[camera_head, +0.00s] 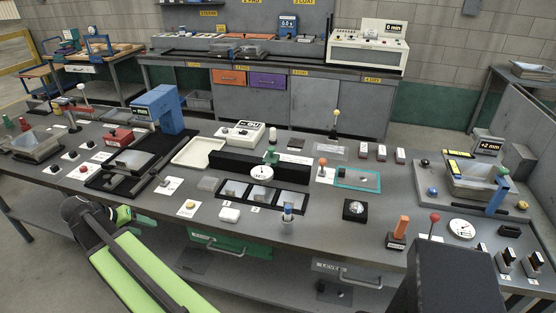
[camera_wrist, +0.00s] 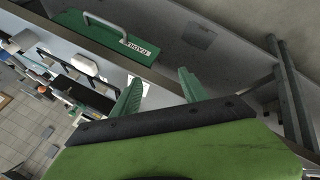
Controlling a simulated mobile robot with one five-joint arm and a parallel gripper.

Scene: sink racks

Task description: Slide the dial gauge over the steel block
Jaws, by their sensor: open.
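A white round dial gauge (camera_head: 262,172) with a green top piece stands upright against a long black bar (camera_head: 228,161) in the middle of the table. In front of it lies a black frame (camera_head: 247,204) with several grey, block-like inserts; one grey insert (camera_head: 262,194) sits about below the dial. I cannot tell for sure which is the steel block. My gripper (camera_head: 132,216) is at the table's front edge, left of and well apart from the gauge. In the wrist view my gripper (camera_wrist: 160,92) shows two green fingers spread apart with nothing between them.
A second round dial (camera_head: 462,229) lies at the right of the table. A green drawer (camera_head: 232,246) hangs under the front edge; it also shows in the wrist view (camera_wrist: 95,45).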

